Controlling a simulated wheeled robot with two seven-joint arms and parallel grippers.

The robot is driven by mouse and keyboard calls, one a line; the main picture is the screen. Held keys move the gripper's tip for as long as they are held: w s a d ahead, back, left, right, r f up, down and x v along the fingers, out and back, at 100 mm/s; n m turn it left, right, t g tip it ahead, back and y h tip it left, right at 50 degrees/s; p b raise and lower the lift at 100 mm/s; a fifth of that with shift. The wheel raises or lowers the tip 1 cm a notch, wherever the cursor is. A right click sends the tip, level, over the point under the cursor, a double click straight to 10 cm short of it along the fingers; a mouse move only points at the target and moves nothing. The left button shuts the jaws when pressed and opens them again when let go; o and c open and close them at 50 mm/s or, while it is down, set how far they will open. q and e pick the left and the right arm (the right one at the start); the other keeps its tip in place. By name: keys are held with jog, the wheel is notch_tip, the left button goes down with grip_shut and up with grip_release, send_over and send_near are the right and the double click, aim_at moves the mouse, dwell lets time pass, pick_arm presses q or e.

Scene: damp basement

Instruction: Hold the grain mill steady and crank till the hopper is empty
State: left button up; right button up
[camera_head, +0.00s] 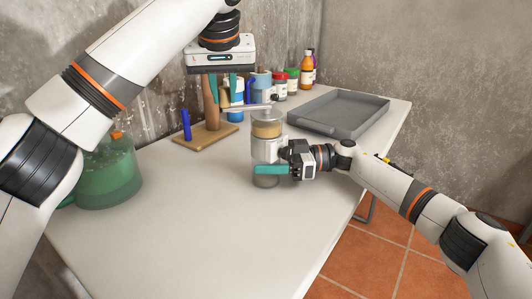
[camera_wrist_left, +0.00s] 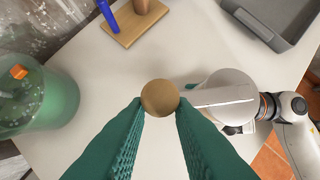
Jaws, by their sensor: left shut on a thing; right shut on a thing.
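The grain mill (camera_head: 266,146) stands upright on the table, with a clear body and a tan layer of grain (camera_head: 267,130) visible in its upper part. Its metal crank arm (camera_head: 245,107) points left from the top. My left gripper (camera_head: 221,88) is shut on the crank's round wooden knob (camera_wrist_left: 160,97), which sits between the teal fingertips in the left wrist view. My right gripper (camera_head: 271,169) is shut on the mill's body from the right, low down. The mill's grey lid (camera_wrist_left: 224,92) hides the hopper's inside in the wrist view.
A wooden stand (camera_head: 190,142) with a blue peg and a brown post is behind left of the mill. A grey tray (camera_head: 350,112) lies back right. Several bottles and jars (camera_head: 281,86) line the wall. A green jug (camera_head: 107,175) stands left. The table front (camera_head: 190,235) is clear.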

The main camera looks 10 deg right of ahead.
pick_arm(q)
jog(key=shift+s+d, duration=0.3)
jog(key=shift+s, duration=0.4)
jog(key=shift+s+d, duration=0.25)
jog(key=shift+s, duration=0.4)
jog(key=shift+s+d, duration=0.65)
jog(key=shift+s, duration=0.2)
jog(key=shift+s+d, duration=0.6)
jog(key=shift+s, duration=0.2)
jog(key=shift+s+d, duration=0.25)
jog(key=shift+d, duration=0.4)
jog(key=shift+s+d, duration=0.25)
jog(key=shift+d, duration=0.35)
jog(key=shift+s+d, duration=0.25)
jog(key=shift+d, duration=0.4)
